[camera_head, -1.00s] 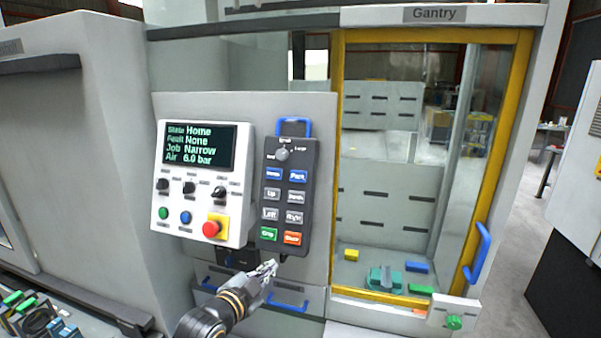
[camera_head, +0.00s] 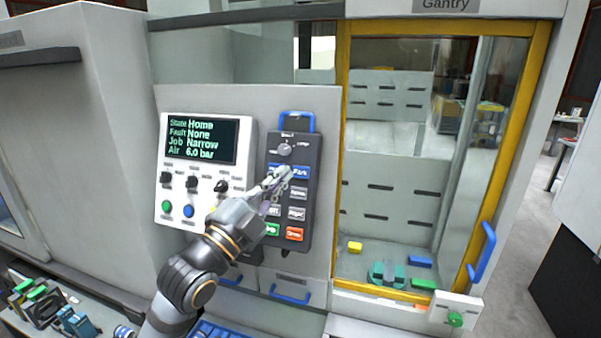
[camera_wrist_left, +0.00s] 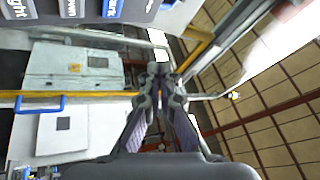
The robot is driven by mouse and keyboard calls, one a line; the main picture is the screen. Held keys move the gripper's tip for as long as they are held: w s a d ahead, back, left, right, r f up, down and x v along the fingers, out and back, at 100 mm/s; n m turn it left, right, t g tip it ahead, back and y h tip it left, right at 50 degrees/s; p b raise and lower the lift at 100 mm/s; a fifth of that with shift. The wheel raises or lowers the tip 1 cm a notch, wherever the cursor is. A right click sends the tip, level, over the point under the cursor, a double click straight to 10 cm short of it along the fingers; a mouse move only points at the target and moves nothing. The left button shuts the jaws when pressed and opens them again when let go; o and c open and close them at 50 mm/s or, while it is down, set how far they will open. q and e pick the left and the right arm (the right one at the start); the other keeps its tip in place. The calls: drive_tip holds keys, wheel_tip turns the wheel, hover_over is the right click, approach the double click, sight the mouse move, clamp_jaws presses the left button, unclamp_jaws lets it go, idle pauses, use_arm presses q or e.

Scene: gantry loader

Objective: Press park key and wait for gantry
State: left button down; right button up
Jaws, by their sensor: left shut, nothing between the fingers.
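The dark pendant (camera_head: 313,150) hangs on the grey panel, with a selector knob at its top and rows of keys. Its blue Park key (camera_head: 301,173) is in the upper key row, partly covered by my left gripper (camera_head: 284,173). The fingers are shut and empty, with their tips at the key's left edge; I cannot tell whether they touch it. In the left wrist view the shut fingers (camera_wrist_left: 162,74) point away from the camera, and part of the pendant (camera_wrist_left: 135,10) shows at the top. The display (camera_head: 202,139) reads State Home, Fault None, Job Narrow, Air 6.0 bar. My right gripper is out of view.
My left arm covers the lower right of the white control box (camera_head: 177,165). Right of the pendant is a yellow-framed window (camera_head: 341,180) with a blue handle (camera_head: 482,252). Behind it sit a yellow block (camera_head: 355,247), a teal fixture and other blocks.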

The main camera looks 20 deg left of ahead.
sight(301, 172)
use_arm(q)
drive_tip(key=w+f+b, duration=0.3)
drive_tip(key=w+b, duration=0.1)
drive_tip(key=w, duration=0.4)
drive_tip(key=shift+w+d+b, duration=0.15)
drive_tip(key=shift+w+b, duration=0.05)
drive_tip(key=shift+b, duration=0.2)
idle(1.1)
drive_tip(key=shift+w+f+b, duration=0.2)
drive_tip(key=shift+w+b, duration=0.2)
drive_tip(key=shift+b, duration=0.1)
